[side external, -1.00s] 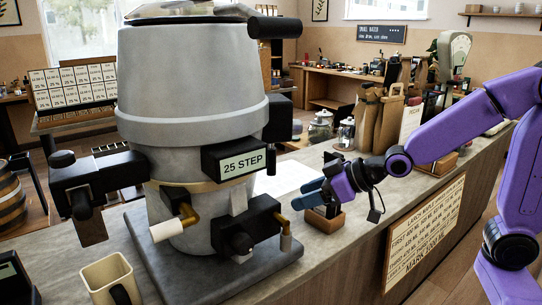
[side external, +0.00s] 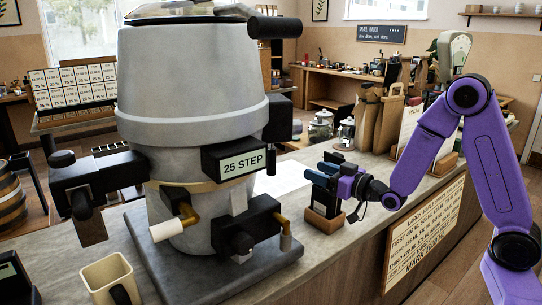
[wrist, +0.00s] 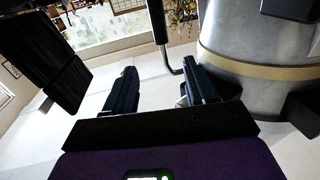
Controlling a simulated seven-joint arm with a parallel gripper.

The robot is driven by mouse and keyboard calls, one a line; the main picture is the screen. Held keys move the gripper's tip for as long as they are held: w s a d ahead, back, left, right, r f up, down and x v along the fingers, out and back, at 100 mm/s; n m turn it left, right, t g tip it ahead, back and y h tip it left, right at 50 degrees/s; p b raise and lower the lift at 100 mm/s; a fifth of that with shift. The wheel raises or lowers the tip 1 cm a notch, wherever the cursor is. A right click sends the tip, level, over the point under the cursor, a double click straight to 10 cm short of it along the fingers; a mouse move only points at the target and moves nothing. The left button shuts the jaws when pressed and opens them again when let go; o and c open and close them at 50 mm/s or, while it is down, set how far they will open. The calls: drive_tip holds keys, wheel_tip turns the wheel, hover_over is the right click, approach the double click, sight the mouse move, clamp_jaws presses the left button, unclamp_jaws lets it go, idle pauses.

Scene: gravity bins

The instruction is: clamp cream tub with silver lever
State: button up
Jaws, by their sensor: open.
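A large grey tub (side external: 190,85) with a pale cream band stands on a dark slab on the counter in the side view. It also fills the upper right of the wrist view (wrist: 235,45). No tub of clearer cream colour shows. A thin bent metal rod with a black grip (wrist: 160,22) stands beside the tub in the wrist view. I cannot tell whether it is the silver lever. My gripper (side external: 317,178) is right of the tub, apart from it, at the end of the purple arm. In the wrist view its two fingers (wrist: 160,92) are spread with nothing held between them.
Black fittings and a "25 STEP" sign (side external: 243,163) jut from the tub. A dark block on a wooden base (side external: 325,220) stands just below my gripper. A cream mug (side external: 107,277) is at the front left. Paper bags (side external: 378,120) and glass jars stand farther back.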

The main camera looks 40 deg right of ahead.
sight(275, 156)
drive_tip(key=w+a, duration=0.1)
drive_tip(key=w, duration=0.4)
drive_tip(key=w+a, duration=0.1)
drive_tip(key=w, duration=0.5)
drive_tip(key=w+a, duration=0.1)
drive_tip(key=w, duration=0.5)
drive_tip(key=shift+a, duration=0.25)
clamp_jaws()
